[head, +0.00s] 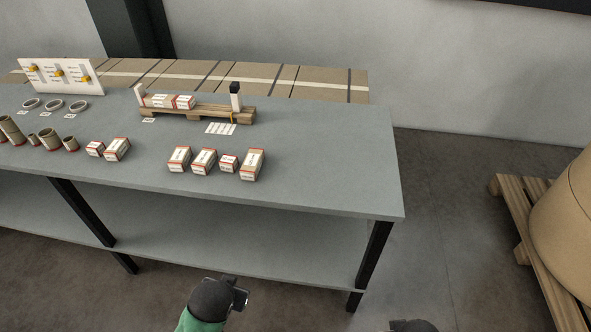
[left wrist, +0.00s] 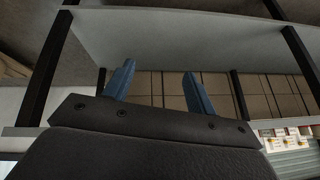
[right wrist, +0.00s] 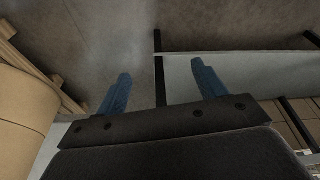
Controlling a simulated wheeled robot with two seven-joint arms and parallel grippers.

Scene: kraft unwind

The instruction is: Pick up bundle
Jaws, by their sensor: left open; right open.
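Several small bundles with white labels and red edges sit on the grey table (head: 330,185). A front row holds a bundle at its left end (head: 179,158), one beside it (head: 204,161), a smaller one (head: 228,163) and a taller one at the right end (head: 252,164). Two more stand further left, a small bundle (head: 95,149) and a larger bundle (head: 117,149). Which one the task means, I cannot tell. My left gripper (left wrist: 160,82) is open and empty, in front of the table and below its top. My right gripper (right wrist: 160,82) is open and empty, further right.
A small wooden pallet (head: 200,113) on the table carries red-edged packs (head: 160,101) between posts. Brown tubes (head: 47,137), rings (head: 54,106) and a white board (head: 62,77) are at left. A lower shelf (head: 230,240) runs underneath. A large brown roll (head: 570,215) stands at right.

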